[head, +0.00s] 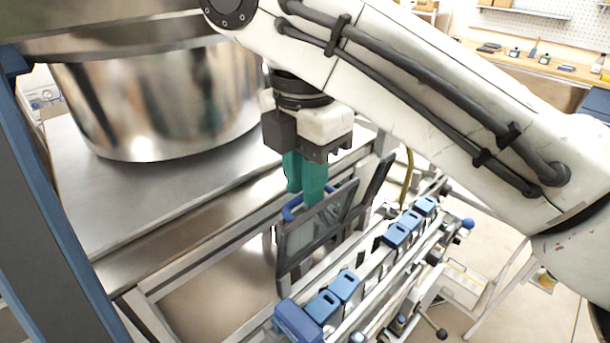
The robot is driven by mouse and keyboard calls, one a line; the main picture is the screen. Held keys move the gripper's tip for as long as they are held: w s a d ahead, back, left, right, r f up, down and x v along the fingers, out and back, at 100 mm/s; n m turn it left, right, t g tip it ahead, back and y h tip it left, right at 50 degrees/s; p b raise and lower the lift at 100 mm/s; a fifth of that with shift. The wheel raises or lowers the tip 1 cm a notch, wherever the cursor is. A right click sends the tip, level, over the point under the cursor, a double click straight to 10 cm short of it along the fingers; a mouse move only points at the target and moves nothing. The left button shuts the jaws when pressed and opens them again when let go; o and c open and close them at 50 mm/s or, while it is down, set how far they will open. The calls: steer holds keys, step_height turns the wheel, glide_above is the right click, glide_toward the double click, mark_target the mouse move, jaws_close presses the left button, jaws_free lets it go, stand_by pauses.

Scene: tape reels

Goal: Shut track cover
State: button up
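The track cover (318,236) is a clear panel in a dark frame. It stands tilted up, nearly upright, above the metal track frame. A blue handle (291,213) runs along its upper edge. My gripper (305,186), with two teal fingers, points down at this handle from above. The fingertips overlap the handle in the view, and part of the handle is hidden behind them. The fingers look close together. I cannot tell whether they grip the handle or only stand beside it.
Several blue blocks (345,284) line the rail to the right of and below the cover. A second dark panel (378,180) stands just behind it. A large shiny metal drum (165,100) sits on a grey table (75,190) at left. A workbench (545,68) is far back right.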

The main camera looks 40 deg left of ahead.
steer(key=shift+f, duration=0.2)
jaws_close()
stand_by(1.4)
